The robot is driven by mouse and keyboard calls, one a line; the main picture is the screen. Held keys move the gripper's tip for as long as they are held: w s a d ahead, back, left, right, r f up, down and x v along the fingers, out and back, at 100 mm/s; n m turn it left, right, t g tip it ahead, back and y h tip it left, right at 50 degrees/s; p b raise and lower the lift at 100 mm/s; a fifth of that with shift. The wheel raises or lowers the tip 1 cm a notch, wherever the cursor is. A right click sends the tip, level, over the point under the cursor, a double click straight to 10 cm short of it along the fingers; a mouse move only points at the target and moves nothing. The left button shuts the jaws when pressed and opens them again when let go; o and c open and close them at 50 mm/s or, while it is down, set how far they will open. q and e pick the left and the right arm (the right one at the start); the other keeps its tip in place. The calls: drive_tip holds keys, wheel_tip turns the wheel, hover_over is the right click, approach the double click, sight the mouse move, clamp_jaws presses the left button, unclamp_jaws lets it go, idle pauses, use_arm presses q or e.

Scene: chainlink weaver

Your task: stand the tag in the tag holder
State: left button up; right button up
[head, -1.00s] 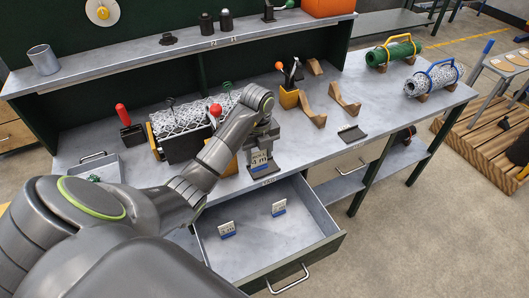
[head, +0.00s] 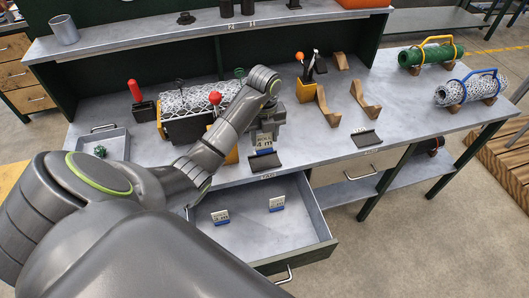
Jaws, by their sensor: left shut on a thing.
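My left gripper (head: 265,128) points down over the front of the bench. It is shut on a white tag (head: 264,141) with dark print and a blue lower edge. The tag is upright, directly above a dark tag holder (head: 266,162) near the bench's front edge. The tag's blue edge is at or just above the holder; I cannot tell if it is seated in it. Another similar dark holder (head: 366,139) stands empty further right. My right gripper is not in view.
An open drawer (head: 245,240) below holds two more tags, one left (head: 220,217) and one right (head: 277,204). Wooden cradles (head: 327,106), an orange-handled tool block and a mesh roll (head: 187,101) stand behind.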

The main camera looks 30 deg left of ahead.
sight(265, 148)
use_arm(q)
drive_tip(key=shift+d+f, duration=0.1)
drive_tip(key=shift+f, duration=0.55)
wheel_tip(265, 148, down, 3)
drive_tip(key=shift+f+p, duration=0.1)
drive_tip(key=shift+p, duration=0.4)
drive_tip(key=shift+f, duration=0.35)
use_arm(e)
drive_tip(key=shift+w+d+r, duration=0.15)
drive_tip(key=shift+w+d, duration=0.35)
use_arm(q)
drive_tip(key=shift+f, duration=0.15)
drive_tip(key=o, duration=0.9)
drive_tip(key=shift+o, duration=0.2)
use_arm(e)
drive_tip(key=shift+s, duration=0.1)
